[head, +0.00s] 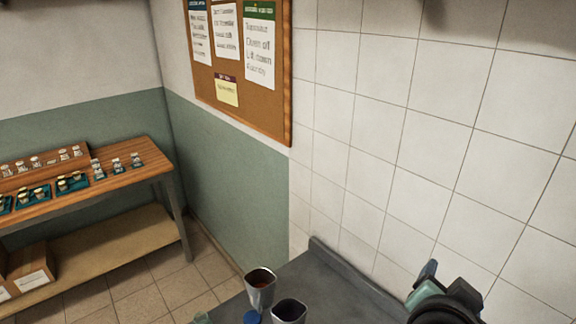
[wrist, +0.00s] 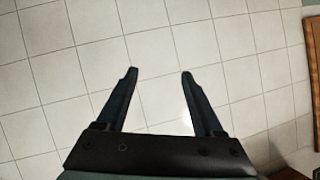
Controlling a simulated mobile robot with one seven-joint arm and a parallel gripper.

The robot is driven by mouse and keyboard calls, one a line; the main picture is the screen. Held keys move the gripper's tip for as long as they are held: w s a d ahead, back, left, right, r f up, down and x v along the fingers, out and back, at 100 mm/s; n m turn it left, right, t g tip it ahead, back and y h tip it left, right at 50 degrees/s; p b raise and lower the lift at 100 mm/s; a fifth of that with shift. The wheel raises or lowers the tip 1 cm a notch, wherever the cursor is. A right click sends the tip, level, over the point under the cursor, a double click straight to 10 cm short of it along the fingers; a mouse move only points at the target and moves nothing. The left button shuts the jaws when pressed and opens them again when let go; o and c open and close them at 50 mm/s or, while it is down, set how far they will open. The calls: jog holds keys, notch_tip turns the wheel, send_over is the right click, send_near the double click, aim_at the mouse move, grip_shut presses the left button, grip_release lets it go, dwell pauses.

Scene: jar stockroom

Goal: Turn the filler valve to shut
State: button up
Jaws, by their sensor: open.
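No filler valve can be made out in either view. My gripper (wrist: 160,72) shows in the wrist view with its two dark fingers spread apart and nothing between them. Beyond the fingertips is only the white tiled wall (wrist: 240,40). A dark and teal part of my arm shows at the lower right of the head view, in front of the wall and over the grey counter (head: 345,285), and hides part of the counter there.
Two metal cups, one with brown contents (head: 261,285) and one dark inside (head: 290,311), stand on the counter by a blue round thing (head: 252,317). A wooden bench (head: 130,176) with jars and trays stands left. A notice board (head: 225,88) hangs above.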

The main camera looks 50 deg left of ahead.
jog(key=s+a+f+m+g, duration=0.1)
jog(key=s+a+f+g, duration=0.3)
jog(key=f, duration=0.3)
jog(key=s+a+f+m+g, duration=0.1)
jog(key=s+a+f+g, duration=0.1)
jog(key=s+a+f, duration=0.35)
jog(key=s+a+f+m+g+h, duration=0.3)
jog(key=s+f+g, duration=0.4)
jog(key=s+f, duration=0.7)
jog(key=shift+m+t+y, duration=0.3)
jog(key=shift+y, duration=0.1)
notch_tip(320, 180, down, 12)
jog(key=shift+w+f+p, duration=0.15)
jog(key=shift+p, duration=0.65)
jog(key=shift+c, duration=0.2)
grip_shut()
